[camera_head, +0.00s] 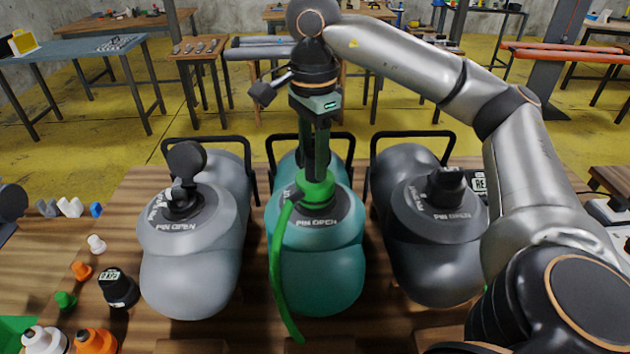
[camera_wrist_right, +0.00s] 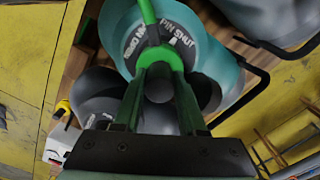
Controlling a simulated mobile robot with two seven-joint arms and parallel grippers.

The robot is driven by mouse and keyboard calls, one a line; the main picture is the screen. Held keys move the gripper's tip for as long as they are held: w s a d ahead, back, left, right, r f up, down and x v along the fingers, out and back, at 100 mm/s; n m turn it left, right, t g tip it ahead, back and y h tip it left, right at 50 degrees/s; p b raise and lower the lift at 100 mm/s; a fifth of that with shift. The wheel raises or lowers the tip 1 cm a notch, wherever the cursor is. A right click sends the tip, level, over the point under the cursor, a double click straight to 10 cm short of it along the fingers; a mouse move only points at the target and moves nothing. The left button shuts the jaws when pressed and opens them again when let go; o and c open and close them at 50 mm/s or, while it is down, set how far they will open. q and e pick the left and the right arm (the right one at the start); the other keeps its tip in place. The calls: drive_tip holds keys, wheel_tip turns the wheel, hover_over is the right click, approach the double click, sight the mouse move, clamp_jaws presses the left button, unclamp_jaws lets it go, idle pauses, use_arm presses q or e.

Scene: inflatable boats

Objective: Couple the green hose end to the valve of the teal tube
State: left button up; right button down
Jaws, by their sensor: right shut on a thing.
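The teal tube (camera_head: 318,265) lies in the middle of the wooden table, with its valve ringed by a dark "PIN OPEN" collar (camera_head: 318,222). My right gripper (camera_head: 316,172) points down over that valve and is shut on the green hose end (camera_head: 315,190). The hose end sits right at the valve and covers it, so I cannot tell if it is coupled. The green hose (camera_head: 277,270) hangs down the tube's front left. In the right wrist view the fingers (camera_wrist_right: 160,82) hold the hose end (camera_wrist_right: 165,55) over the dark collar. My left gripper is not in view.
A light grey tube (camera_head: 195,265) lies close on the left and a dark grey tube (camera_head: 430,265) on the right, both with dark valve fittings. Small caps, a black puck (camera_head: 118,288) and white and orange bottle-like pieces (camera_head: 97,341) stand at the left front.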

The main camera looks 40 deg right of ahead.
drive_tip(key=shift+f+b, duration=0.45)
drive_tip(key=shift+f, duration=0.2)
idle(0.3)
drive_tip(key=shift+m+p, duration=0.3)
drive_tip(key=shift+m, duration=1.8)
drive_tip(key=shift+r+m, duration=0.1)
drive_tip(key=shift+m, duration=1.1)
drive_tip(key=shift+w+m+p, duration=0.1)
drive_tip(key=shift+m+p, duration=0.2)
drive_tip(key=shift+m, duration=0.5)
drive_tip(key=m, duration=0.4)
drive_tip(key=shift+d+p, duration=0.1)
drive_tip(key=shift+p, duration=0.25)
drive_tip(key=shift+c, duration=1.9)
unclamp_jaws()
